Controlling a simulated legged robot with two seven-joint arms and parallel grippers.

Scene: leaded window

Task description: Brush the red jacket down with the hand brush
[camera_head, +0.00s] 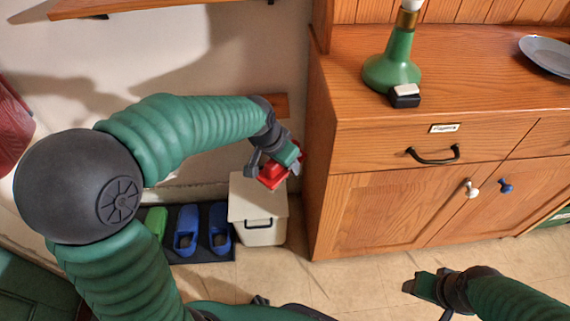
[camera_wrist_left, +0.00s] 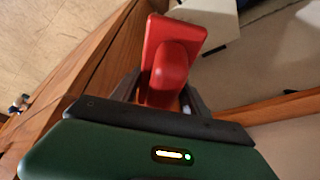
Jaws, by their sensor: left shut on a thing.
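The hand brush is a red block with a rounded red grip; in the left wrist view (camera_wrist_left: 187,32) its grip sits between my left fingers. My left gripper (camera_head: 277,166) is shut on the brush (camera_head: 271,178), above the white bin and beside the cabinet's left side. Its bristles are not clearly seen. A dark red cloth thing, apparently the red jacket (camera_head: 12,125), shows at the left edge of the head view, mostly cut off. The brush is well to the right of it, apart. My right gripper (camera_head: 424,289) is low at the right, in front of the cabinet, holding nothing visible.
A wooden cabinet (camera_head: 380,210) fills the right, with a green lamp (camera_head: 393,68), small dark block (camera_head: 405,96) and grey plate (camera_head: 548,54) on top. A lidded white bin (camera_head: 259,215) stands beside blue and green shoes (camera_head: 187,230) on a dark mat. A shelf (camera_head: 120,8) is above.

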